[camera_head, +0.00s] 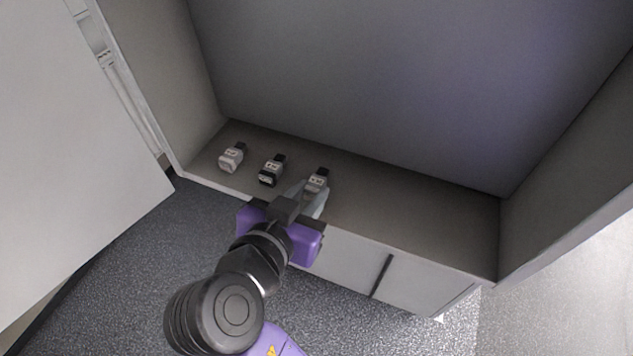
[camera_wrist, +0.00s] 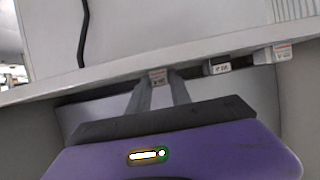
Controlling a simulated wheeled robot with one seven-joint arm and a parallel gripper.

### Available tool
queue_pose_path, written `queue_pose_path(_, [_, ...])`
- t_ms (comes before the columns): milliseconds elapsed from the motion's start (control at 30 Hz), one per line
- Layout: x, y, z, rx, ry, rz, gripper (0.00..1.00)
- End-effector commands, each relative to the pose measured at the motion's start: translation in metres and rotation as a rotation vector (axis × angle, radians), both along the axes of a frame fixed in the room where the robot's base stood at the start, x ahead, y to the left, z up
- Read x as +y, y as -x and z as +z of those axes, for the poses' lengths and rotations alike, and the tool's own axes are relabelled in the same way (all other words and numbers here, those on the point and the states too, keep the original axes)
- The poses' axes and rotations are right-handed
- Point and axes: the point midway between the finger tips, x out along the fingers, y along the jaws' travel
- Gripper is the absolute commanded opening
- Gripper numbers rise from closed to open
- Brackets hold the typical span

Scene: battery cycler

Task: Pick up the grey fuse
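The grey fuse (camera_head: 318,178) is the rightmost of three fuses on the cabinet ledge in the head view. It has a light label and a dark top. In the wrist view the same fuse (camera_wrist: 158,76) shows at the fingertips, between them. My gripper (camera_head: 312,193) reaches over the ledge's front edge, its fingers apart, one on each side of the fuse's front end. In the wrist view my gripper (camera_wrist: 160,82) shows both fingers spread. Whether the fingertips touch the fuse is hard to tell. The fuse rests on the ledge.
A black fuse (camera_head: 271,170) and a white fuse (camera_head: 232,157) stand in a row to the left on the ledge (camera_head: 410,218). The ledge right of the grey fuse is clear. The cabinet's side walls and tall back panel (camera_head: 400,90) enclose it. An open white door (camera_head: 70,140) is at left.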

Motion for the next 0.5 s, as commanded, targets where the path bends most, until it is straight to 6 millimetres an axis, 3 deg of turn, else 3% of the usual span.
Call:
queue_pose_path(333, [0.0,0.0,0.003,-0.001,-0.001,0.0,0.0])
queue_pose_path(500, [0.001,-0.001,0.015,-0.004,-0.003,0.0,0.0])
